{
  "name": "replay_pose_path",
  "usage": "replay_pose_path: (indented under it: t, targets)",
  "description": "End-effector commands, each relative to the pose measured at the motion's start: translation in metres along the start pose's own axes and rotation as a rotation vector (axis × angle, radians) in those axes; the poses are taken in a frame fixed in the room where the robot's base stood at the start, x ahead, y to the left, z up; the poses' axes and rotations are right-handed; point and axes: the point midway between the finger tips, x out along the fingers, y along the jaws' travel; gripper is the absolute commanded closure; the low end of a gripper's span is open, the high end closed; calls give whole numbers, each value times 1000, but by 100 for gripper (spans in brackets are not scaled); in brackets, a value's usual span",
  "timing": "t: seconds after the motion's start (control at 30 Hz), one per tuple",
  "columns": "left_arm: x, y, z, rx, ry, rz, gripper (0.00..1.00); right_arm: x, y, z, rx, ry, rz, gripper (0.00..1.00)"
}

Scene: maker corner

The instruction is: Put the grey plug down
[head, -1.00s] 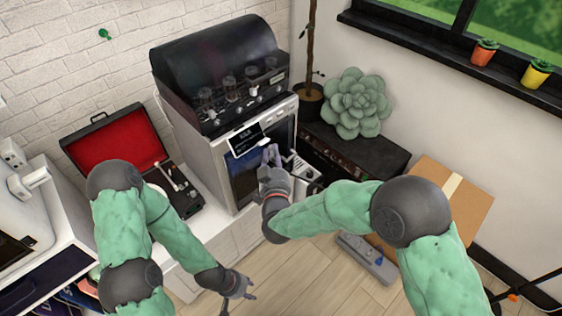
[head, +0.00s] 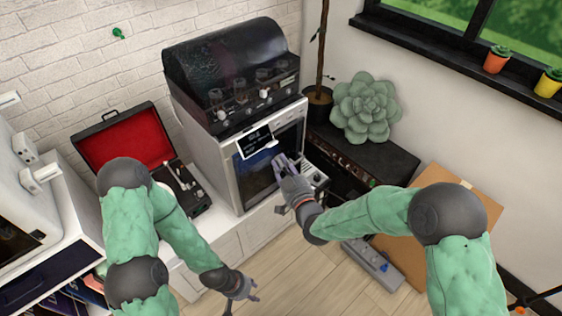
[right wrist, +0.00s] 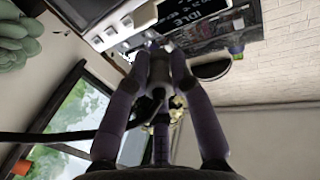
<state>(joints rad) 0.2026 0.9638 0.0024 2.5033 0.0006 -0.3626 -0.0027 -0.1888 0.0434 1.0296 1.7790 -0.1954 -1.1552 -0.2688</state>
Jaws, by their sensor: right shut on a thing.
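My right gripper (head: 283,162) is shut on the grey plug, in front of the machine with the small display. In the right wrist view the grey plug (right wrist: 158,72) sits between the two fingers of the right gripper (right wrist: 160,52), which partly hide it. A dark cable (right wrist: 45,138) runs off to the left behind the fingers. In the head view the plug is too small and covered to make out. My left gripper (head: 245,288) hangs low over the floor, its fingers apart and empty.
A grey power strip (head: 362,255) with a blue plug (head: 384,267) lies on the floor by a cardboard box (head: 425,235). A machine (head: 225,165) with a display stands on the white cabinet. An open red-lined case (head: 125,143) is left of it. Wooden floor (head: 300,275) is clear.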

Motion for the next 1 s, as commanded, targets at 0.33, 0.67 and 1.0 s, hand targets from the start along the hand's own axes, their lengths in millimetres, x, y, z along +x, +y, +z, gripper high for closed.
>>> replay_pose_path:
  t: [0.33,0.67,1.0]
  targets:
    - [0,0,0,0,0,0,60,-6,6,14,0,-2,-175,100]
    - [0,0,0,0,0,0,60,-10,8,27,-1,0,-356,100]
    - [0,0,0,0,0,0,60,-17,11,43,-2,0,-556,100]
